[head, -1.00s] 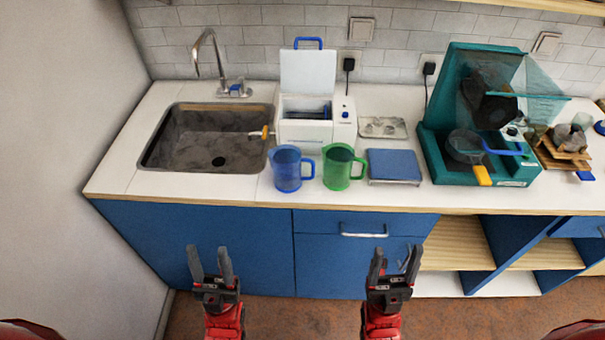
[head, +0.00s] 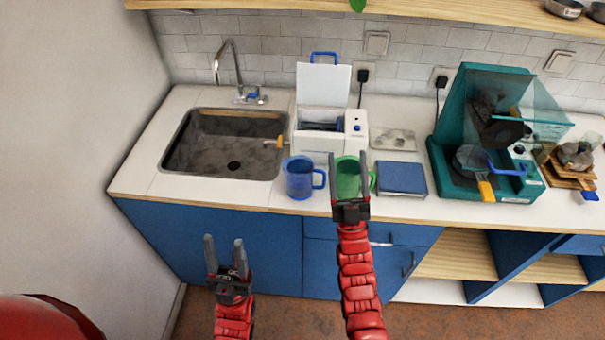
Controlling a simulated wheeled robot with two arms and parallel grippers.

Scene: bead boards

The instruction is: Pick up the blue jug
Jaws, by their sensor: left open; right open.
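The blue jug (head: 298,178) stands upright on the white counter near its front edge, with its handle to the right. A green jug (head: 347,178) stands just right of it, partly hidden by my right gripper. My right gripper (head: 349,176) is open, its fingers raised in front of the green jug; whether they touch it I cannot tell. My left gripper (head: 225,256) is open and empty, low in front of the blue cabinet doors, below and left of the blue jug.
A sink (head: 228,145) is at the left. A white box with a raised lid (head: 322,84) stands behind the jugs. A blue flat pad (head: 402,179) lies right of the green jug, and a teal machine (head: 447,158) stands further right. Counter left of the blue jug is clear.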

